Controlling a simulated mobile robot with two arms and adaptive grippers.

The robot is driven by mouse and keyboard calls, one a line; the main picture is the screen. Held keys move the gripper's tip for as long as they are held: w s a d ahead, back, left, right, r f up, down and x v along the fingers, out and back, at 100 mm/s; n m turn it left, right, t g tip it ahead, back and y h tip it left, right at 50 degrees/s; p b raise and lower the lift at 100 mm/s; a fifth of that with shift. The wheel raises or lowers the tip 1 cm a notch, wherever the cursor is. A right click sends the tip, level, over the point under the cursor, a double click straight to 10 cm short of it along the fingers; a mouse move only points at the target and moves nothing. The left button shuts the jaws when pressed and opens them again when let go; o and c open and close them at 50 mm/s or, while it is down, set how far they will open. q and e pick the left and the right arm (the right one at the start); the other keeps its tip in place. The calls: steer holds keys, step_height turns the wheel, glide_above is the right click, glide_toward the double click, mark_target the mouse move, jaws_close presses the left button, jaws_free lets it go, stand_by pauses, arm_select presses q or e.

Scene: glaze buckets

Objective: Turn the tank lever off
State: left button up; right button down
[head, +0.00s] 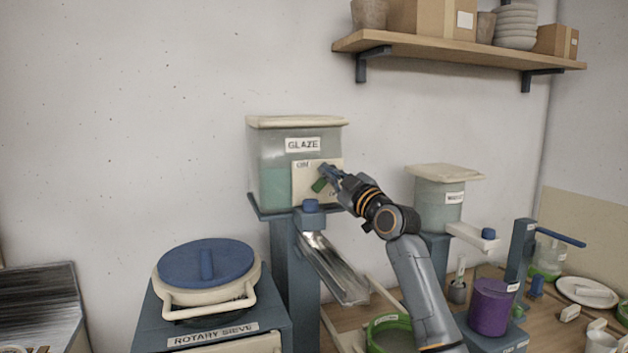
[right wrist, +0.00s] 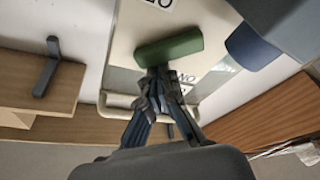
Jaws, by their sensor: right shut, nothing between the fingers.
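The glaze tank (head: 270,155) is a clear box with a cream lid and a "GLAZE" label, standing on a blue stand. A cream plate (head: 305,190) with partly readable lettering is on its front. The green tank lever (head: 319,185) sits tilted on this plate. In the right wrist view the lever (right wrist: 170,48) is a green bar, with lettering on the plate beside it. My right gripper (head: 328,173) is shut and empty. Its fingertips (right wrist: 157,80) are right at the lever, seemingly against it; contact is unclear. My left gripper is out of view.
A metal chute (head: 335,268) slopes down below the tank. A rotary sieve with a blue lid (head: 205,265) stands at left. A second tank (head: 440,205), a purple bucket (head: 490,308) and a green-rimmed container (head: 388,322) are at right. A shelf (head: 450,52) hangs above.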

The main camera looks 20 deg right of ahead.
steer(key=m+h, duration=0.1)
steer(key=m, duration=0.1)
steer(key=d+f+m+t+h, duration=0.1)
steer(key=m, duration=0.2)
steer(key=d+f+m+h, duration=0.1)
steer(key=m, duration=0.1)
steer(key=shift+d+f+t, duration=0.1)
steer(key=shift+f+t, duration=0.1)
steer(key=shift+t, duration=0.1)
steer(key=shift+f, duration=0.1)
stand_by(0.5)
step_height(320, 180, up, 4)
steer(key=p, duration=0.4)
steer(key=shift+w+r, duration=0.1)
steer(key=shift+r, duration=0.1)
steer(key=a+b+v, duration=0.1)
steer(key=b+v, duration=0.3)
steer(key=v, duration=0.6)
